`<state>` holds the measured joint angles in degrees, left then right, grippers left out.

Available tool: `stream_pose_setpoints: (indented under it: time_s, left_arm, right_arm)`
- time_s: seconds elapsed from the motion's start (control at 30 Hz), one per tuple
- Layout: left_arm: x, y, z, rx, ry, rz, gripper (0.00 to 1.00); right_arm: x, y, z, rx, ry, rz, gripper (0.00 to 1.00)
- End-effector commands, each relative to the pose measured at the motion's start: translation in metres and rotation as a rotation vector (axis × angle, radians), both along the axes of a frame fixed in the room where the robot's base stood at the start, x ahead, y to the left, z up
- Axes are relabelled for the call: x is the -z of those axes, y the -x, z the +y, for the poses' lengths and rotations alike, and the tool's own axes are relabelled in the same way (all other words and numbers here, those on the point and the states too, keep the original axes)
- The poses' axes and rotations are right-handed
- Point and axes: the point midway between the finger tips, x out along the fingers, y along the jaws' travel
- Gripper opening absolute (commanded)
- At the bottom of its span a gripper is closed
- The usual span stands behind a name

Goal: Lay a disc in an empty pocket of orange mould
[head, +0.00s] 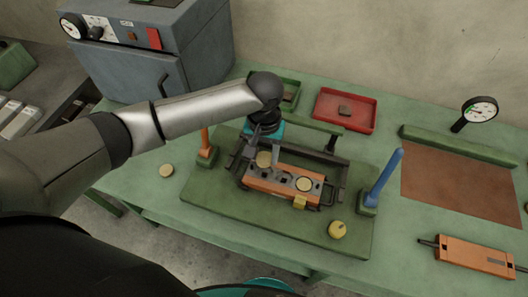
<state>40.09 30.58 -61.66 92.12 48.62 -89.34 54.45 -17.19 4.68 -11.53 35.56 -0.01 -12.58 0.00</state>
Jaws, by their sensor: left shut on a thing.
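The orange mould (262,184) lies in a dark frame on a green board in the middle of the bench. A pale disc (304,184) sits at its right part. A dark patch between the discs looks like a pocket without a disc. My left gripper (264,151) reaches down over the left end of the mould, shut on another pale disc (264,159). I cannot tell whether this disc touches the mould. One more pale disc (166,170) lies on the bench to the left. My right gripper is not in view.
An orange post (205,140) and a blue lever (385,178) flank the frame. A red tray (345,109) stands behind. A second orange block with handles (475,255) lies right. The bench's front left is clear.

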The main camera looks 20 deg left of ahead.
Motion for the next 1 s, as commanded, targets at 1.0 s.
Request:
stream_pose_setpoints:
  time_s: [1.0]
  left_arm:
    - [0.064, 0.000, 0.000, -0.001, -0.001, 0.001, 0.00]
  right_arm:
    - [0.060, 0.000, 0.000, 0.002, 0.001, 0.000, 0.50]
